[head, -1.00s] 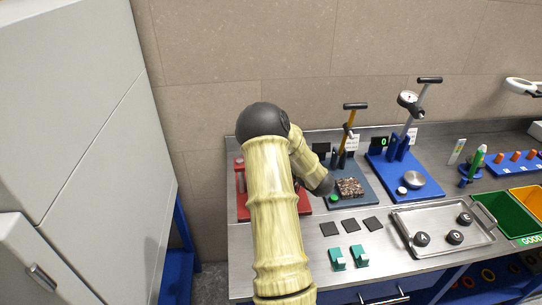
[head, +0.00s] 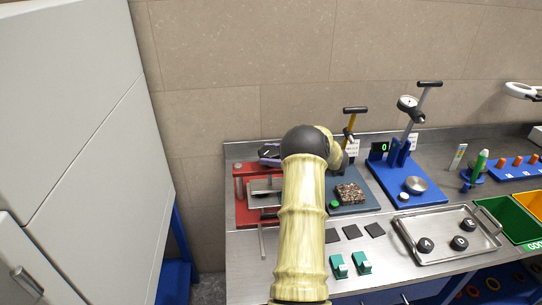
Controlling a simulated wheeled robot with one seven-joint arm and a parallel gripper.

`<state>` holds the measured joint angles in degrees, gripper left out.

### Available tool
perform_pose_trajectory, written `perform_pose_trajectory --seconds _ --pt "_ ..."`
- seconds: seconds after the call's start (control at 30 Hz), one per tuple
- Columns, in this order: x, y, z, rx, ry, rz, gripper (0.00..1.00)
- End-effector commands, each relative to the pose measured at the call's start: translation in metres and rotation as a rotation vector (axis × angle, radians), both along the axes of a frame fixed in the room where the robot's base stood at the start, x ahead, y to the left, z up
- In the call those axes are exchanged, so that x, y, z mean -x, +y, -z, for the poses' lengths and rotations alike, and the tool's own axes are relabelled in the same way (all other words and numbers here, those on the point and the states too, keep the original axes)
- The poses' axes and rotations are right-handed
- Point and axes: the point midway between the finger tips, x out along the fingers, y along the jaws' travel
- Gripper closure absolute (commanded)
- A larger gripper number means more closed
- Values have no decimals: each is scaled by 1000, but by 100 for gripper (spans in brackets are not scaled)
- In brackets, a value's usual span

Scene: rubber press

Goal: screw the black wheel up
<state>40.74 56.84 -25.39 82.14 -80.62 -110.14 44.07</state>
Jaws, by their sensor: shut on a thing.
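The red press (head: 241,190) stands at the left end of the bench, with a grey plate (head: 264,190) inside its frame and a thin metal bar sticking out in front. The black wheel (head: 265,152) shows small and dark above the press's top beam. My arm hides the right side of the press, and the exact contact of the jaws is too small to see.
Right of the press stand a grey-blue station (head: 372,203) with a speckled block (head: 349,193) and a blue dial press (head: 425,196). A metal tray (head: 440,258) holds three black parts. Dark squares and green blocks lie in front. A tall grey cabinet (head: 60,130) stands left.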

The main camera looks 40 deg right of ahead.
Motion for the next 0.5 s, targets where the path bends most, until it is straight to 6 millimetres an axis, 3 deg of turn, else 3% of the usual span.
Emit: perform_pose_trajectory --seconds 0.4,0.43,0.5 --pt "-2 1 -4 0 -9 -10 59" --pt "-2 1 -4 0 -9 -9 32" --pt "-2 1 -4 0 -8 -9 19"
